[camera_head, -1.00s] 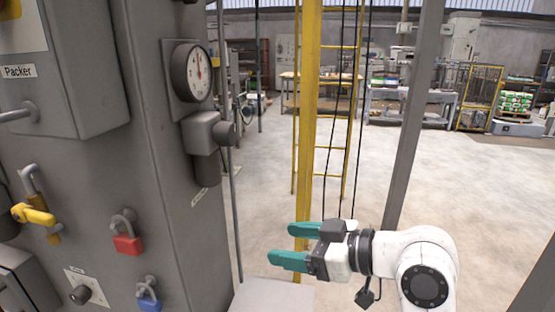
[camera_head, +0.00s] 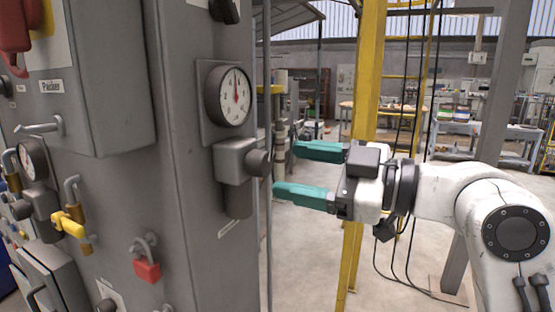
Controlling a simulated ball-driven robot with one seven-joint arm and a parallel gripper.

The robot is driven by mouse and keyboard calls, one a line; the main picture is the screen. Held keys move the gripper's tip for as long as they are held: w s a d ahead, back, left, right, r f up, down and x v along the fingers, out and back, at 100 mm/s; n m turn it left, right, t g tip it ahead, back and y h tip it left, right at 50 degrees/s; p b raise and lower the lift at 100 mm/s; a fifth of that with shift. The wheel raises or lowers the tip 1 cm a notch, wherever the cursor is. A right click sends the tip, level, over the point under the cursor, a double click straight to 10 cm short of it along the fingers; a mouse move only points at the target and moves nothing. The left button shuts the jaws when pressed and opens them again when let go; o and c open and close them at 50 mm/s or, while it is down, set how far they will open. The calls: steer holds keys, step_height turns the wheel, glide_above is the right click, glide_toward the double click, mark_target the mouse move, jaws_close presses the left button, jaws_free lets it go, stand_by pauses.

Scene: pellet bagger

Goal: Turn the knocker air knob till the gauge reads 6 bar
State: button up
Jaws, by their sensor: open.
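A round white gauge (camera_head: 229,95) with a dark rim is on the right face of the grey cabinet. Its needle points nearly straight up; the numbers are too small to read surely. Below it is a grey regulator body (camera_head: 233,162) with a dark round knob (camera_head: 259,163) on its right side. A small tag under it is unreadable, so I cannot tell for sure that this is the knocker air set. My gripper (camera_head: 287,169) is open and empty, its two green fingers pointing left towards the knob, a little to its right and apparently apart from it.
A second gauge (camera_head: 34,160) with its own regulator is at the far left. A yellow-handled valve (camera_head: 69,224) and a red padlock (camera_head: 147,270) are on the cabinet front. A thin grey pipe (camera_head: 267,235) runs upright by the knob. A yellow post (camera_head: 365,100) stands behind my gripper.

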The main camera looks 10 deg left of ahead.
mark_target(268, 165)
steer(key=shift+p+x, duration=0.3)
steer(key=shift+x, duration=1.8)
steer(key=shift+a, duration=0.1)
steer(key=c, duration=1.1)
